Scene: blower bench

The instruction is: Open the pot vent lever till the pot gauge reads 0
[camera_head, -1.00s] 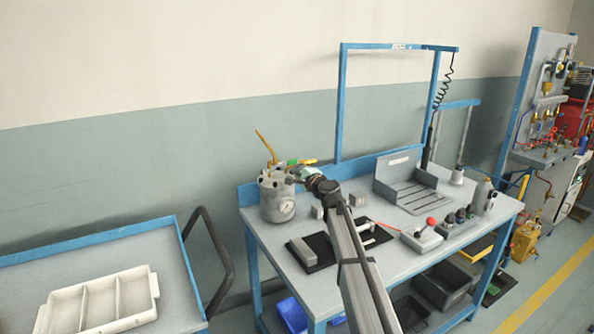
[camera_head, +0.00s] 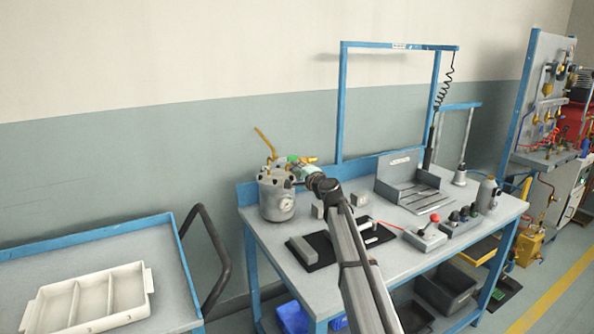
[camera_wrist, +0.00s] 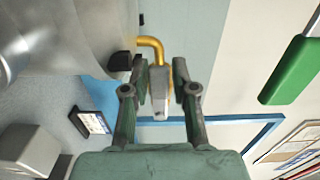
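The grey metal pot (camera_head: 274,200) stands upright at the bench's back left. Its round gauge (camera_head: 286,204) faces front, too small to read. A yellow bent pipe or lever (camera_head: 265,142) rises above the lid. My gripper (camera_head: 299,166) is beside the pot's top right, partly hidden by my wrist. A green part (camera_head: 293,158) and a yellow part (camera_head: 310,159) show beside it. In the wrist view, my open gripper (camera_wrist: 160,82) has its fingers on either side of a grey piece (camera_wrist: 159,92) joined to a yellow bend (camera_wrist: 150,44). A green bar (camera_wrist: 292,70) lies to the right.
The bench (camera_head: 375,250) holds a grey slotted fixture (camera_head: 411,185), a red-knobbed box (camera_head: 426,238) and a black mat (camera_head: 318,250) with a grey block. A blue frame (camera_head: 342,105) stands behind. A cart with a white tray (camera_head: 40,306) is at left.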

